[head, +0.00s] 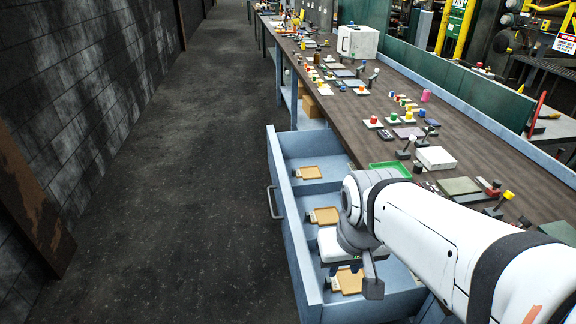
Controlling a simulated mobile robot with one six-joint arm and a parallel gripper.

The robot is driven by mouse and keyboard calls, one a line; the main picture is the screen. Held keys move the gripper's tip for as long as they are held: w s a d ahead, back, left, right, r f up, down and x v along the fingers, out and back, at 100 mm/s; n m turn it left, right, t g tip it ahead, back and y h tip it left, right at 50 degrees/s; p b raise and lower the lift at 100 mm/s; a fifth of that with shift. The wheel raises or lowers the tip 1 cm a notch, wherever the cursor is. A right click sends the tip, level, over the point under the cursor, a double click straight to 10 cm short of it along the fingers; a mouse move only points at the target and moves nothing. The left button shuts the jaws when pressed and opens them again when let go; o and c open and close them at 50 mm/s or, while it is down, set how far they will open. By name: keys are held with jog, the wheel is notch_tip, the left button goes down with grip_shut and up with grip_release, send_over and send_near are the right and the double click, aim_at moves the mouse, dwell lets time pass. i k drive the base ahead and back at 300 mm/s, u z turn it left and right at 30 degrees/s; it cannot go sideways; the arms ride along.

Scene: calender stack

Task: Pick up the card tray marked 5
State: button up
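Tan card trays lie in an open blue drawer (283,215): one at the far end (311,172), one in the middle (326,215), and one at the near end (348,281). Each has a small dark piece at its left side. No number is legible, so I cannot tell which is marked 5. My gripper (353,279) hangs down into the near part of the drawer, over the near tray. Its grey finger on the right stands apart, to the right of that tray. The other finger is hard to make out. The gripper looks open, with nothing seen held.
A long brown workbench (440,142) runs beside the drawer, with buttons, levers and small boxes on it. A green tray (391,167) lies near its edge, and a white box (357,41) stands farther back. The dark floor (190,200) left of the drawer is clear.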

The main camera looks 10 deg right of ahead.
aim_at(326, 216)
jog(key=z, duration=1.6)
jog(key=k, duration=1.4)
jog(key=u, duration=1.1)
jog(key=i, duration=1)
jog(key=z, duration=1.15)
